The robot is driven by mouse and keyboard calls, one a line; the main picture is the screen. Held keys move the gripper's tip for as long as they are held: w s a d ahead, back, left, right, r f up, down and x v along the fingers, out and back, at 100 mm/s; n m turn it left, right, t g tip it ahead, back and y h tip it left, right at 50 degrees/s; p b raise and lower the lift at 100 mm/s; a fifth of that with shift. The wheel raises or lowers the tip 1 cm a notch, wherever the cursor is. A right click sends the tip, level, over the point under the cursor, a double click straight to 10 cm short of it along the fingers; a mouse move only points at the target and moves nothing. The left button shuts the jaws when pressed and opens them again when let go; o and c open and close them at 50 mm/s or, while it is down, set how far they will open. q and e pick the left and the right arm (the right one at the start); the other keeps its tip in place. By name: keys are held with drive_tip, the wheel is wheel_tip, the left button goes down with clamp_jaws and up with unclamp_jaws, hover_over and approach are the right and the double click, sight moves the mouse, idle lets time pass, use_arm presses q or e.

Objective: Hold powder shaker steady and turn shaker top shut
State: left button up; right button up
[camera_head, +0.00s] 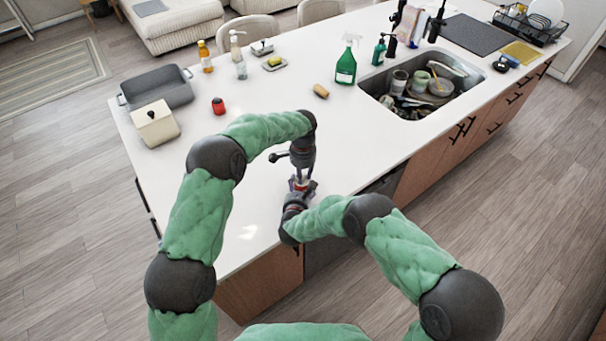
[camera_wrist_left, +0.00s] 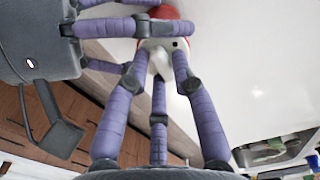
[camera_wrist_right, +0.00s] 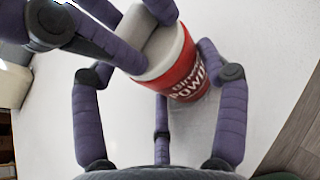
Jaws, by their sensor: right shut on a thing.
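The powder shaker (camera_head: 298,184) is small and red, near the counter's front edge. In the right wrist view the shaker (camera_wrist_right: 187,72) has a red "POWDER" label and a grey-white shaker top (camera_wrist_right: 167,45); it looks tilted there. My right gripper (camera_wrist_right: 165,80) is shut on the shaker's body. My left gripper (camera_head: 300,176) comes down from above, its fingers around the shaker top. In the left wrist view the pale top (camera_wrist_left: 160,50) shows between the left fingertips (camera_wrist_left: 160,62), which look parted; contact is hard to tell. Fingers hide parts of the shaker.
A green spray bottle (camera_head: 346,65) stands farther back. The sink (camera_head: 378,82) with dishes is at the right. The counter around the shaker is clear.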

drive_tip(key=shift+s+f, duration=0.1)
use_arm(q)
wheel_tip(320, 180, up, 12)
idle(0.8)
use_arm(e)
drive_tip(key=o, duration=1.3)
